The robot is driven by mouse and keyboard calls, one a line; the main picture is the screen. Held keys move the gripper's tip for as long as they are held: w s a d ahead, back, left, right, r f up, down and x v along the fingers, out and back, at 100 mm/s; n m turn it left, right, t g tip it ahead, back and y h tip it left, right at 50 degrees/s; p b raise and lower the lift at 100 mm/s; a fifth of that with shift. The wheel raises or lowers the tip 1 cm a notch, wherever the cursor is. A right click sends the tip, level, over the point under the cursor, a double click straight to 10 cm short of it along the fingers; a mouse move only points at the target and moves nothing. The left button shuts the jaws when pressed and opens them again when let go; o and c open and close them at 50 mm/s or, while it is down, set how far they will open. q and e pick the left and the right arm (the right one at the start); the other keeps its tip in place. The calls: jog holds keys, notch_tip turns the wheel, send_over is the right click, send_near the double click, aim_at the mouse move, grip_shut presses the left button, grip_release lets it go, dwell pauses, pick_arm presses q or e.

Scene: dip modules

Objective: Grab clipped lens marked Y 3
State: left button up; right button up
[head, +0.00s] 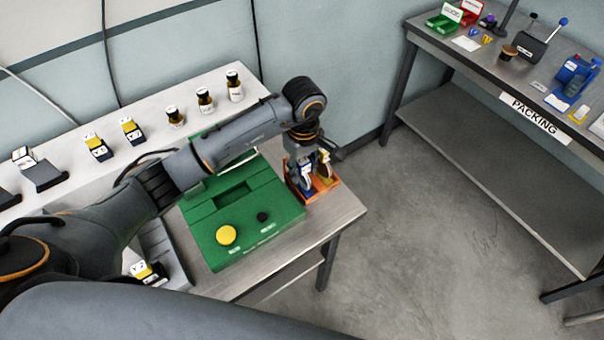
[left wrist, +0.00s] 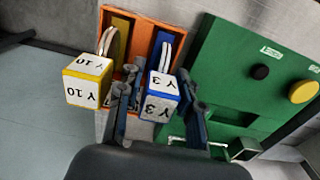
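The clipped lens marked Y 3 (left wrist: 161,97) has a white label block with blue edges and a pale round lens. It stands in an orange tray (left wrist: 189,20). My left gripper (left wrist: 157,78) is open, with one finger on each side of the Y 3 piece; a gap shows on its left side. A second clipped lens, marked Y 10 (left wrist: 88,80) with yellow edges, stands beside it, outside the fingers. In the head view my left gripper (head: 314,168) reaches down over the orange tray (head: 321,191) and partly hides both lenses. My right gripper is not in view.
A green box (head: 290,213) with a yellow knob (head: 226,235) and a black knob (head: 263,217) stands left of the tray. Small bottles (head: 205,100) and label blocks line the back shelf. A packing bench (head: 440,45) stands at the right across open floor.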

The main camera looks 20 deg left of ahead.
pick_arm(q)
jog(key=shift+f, duration=1.45)
grip_shut()
